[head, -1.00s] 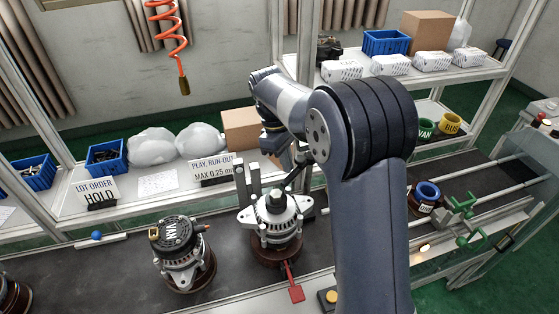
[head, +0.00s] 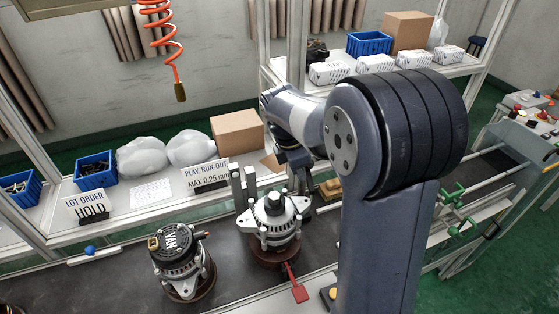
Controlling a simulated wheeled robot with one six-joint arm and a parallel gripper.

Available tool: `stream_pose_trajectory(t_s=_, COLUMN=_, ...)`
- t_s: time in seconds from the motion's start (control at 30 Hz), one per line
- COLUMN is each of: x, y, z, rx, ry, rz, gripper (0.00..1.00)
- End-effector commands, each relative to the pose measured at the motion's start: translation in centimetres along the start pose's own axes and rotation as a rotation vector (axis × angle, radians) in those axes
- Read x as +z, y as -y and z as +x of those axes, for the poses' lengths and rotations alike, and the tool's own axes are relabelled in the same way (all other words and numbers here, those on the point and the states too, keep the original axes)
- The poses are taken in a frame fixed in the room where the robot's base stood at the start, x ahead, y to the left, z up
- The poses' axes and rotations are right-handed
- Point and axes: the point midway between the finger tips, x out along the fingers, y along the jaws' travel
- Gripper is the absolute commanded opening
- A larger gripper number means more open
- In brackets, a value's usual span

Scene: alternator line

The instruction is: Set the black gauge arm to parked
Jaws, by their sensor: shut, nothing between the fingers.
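An alternator (head: 274,221) with a silver housing sits upright on a round brown base. Two grey upright posts (head: 244,186) stand just behind it on the left. I cannot clearly pick out the black gauge arm: dark parts show around the alternator's top and behind its right side, where my arm comes down. My gripper (head: 301,187) is behind and right of the alternator's top, pointing down, small and partly hidden among dark parts. It looks shut and empty. I cannot tell whether it touches anything.
A second alternator (head: 182,260) marked VAN stands to the left on the dark bench. A red tab (head: 299,293) sticks out in front. A sign about play and run-out (head: 206,176), blue bins (head: 95,170) and bags line the rear shelf. My large arm link hides the right side of the bench.

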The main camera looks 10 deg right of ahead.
Motion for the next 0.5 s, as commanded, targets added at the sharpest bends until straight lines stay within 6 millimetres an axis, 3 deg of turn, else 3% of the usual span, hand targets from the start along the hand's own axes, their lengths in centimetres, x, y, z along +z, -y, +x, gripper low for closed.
stream_pose_trajectory(t_s=0.5, x=2.4, y=0.9, z=0.6, rx=0.076, ry=0.000, rz=-0.309, gripper=0.00)
